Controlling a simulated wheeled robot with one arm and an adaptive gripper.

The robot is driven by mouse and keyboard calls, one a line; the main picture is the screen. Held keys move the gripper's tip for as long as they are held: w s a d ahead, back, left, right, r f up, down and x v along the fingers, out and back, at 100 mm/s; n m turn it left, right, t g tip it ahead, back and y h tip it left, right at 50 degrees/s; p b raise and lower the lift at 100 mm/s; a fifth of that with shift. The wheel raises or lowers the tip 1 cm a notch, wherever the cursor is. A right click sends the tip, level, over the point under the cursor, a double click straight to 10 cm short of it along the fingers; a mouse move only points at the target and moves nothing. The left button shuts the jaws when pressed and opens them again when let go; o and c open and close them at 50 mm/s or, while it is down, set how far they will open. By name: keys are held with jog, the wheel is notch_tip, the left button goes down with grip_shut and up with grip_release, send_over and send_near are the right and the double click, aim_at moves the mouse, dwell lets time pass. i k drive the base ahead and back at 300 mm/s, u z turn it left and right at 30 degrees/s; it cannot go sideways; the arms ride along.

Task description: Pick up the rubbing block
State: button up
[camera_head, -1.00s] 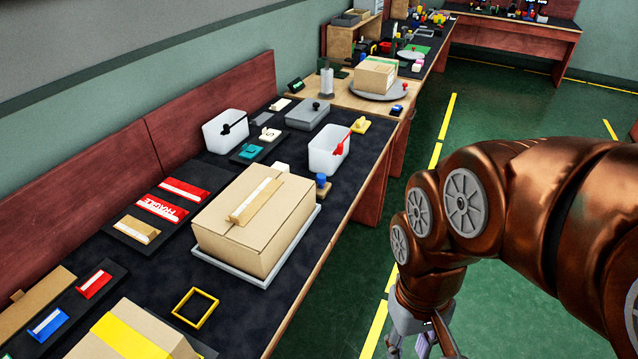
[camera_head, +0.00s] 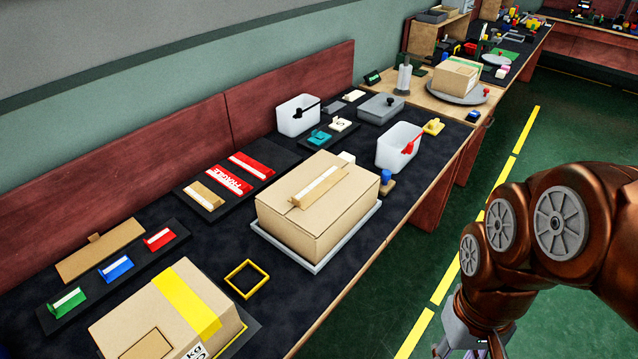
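I cannot tell for certain which item is the rubbing block. A small block with a blue knob on a tan base (camera_head: 387,181) sits at the right corner of the large carton, near the bench's front edge. A yellow block with a knob (camera_head: 433,127) lies farther back, beside the white bin with a red handle. My gripper (camera_head: 470,350) is low at the bottom edge, off the bench over the green floor. It is partly cut off, its fingers are unclear, and it is apart from both blocks.
A large carton (camera_head: 300,222) stands on a grey tray mid-bench. A yellow-taped carton (camera_head: 150,325) is at front left. Red, blue and green pieces (camera_head: 115,268) lie on a dark strip. A yellow square frame (camera_head: 246,279) lies between the cartons. The floor right of the bench is clear.

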aim_at(385, 185)
jog(key=z, duration=1.2)
jog(key=i, duration=1)
jog(key=u, duration=3)
